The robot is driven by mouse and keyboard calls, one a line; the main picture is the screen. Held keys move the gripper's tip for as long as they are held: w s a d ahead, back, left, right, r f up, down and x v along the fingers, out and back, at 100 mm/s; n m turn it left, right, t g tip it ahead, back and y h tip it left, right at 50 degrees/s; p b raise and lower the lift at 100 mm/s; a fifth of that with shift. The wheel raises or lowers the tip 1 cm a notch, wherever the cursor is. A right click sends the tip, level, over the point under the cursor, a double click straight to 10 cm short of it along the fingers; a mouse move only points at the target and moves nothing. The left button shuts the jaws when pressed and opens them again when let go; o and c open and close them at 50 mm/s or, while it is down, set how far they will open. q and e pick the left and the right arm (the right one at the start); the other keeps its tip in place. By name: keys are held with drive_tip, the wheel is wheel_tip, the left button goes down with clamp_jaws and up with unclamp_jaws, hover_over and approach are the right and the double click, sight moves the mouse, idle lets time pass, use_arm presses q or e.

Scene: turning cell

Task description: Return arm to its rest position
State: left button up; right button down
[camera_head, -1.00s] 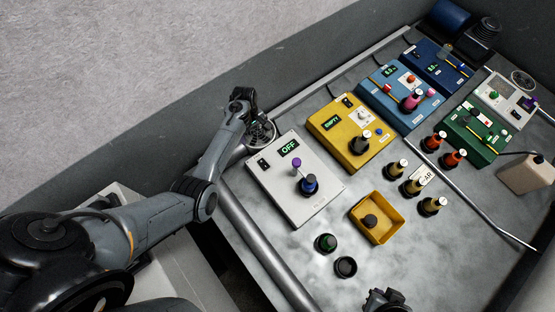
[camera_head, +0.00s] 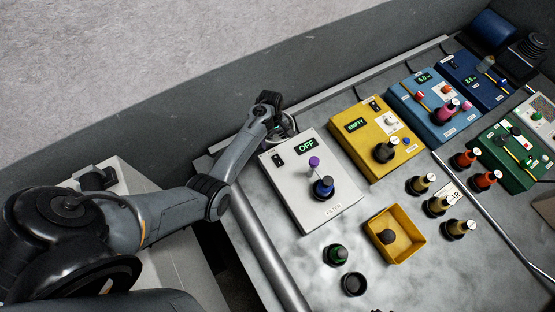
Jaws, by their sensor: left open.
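My left arm comes in from the left and reaches to the far-left edge of the grey table. My left gripper (camera_head: 286,124) is at the far end of the arm, just beyond the white box marked OFF (camera_head: 312,183). It looks open and empty, though the wrist partly hides its fingers. My right gripper is not in view; only a tiny dark bit shows at the bottom edge.
A yellow box (camera_head: 362,121), blue boxes (camera_head: 420,92) and a green box (camera_head: 507,150) stand to the right. A rail (camera_head: 262,250) runs along the left edge.

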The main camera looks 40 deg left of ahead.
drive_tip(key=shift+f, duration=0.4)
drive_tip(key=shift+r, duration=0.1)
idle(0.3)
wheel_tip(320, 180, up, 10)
drive_tip(key=p, duration=1)
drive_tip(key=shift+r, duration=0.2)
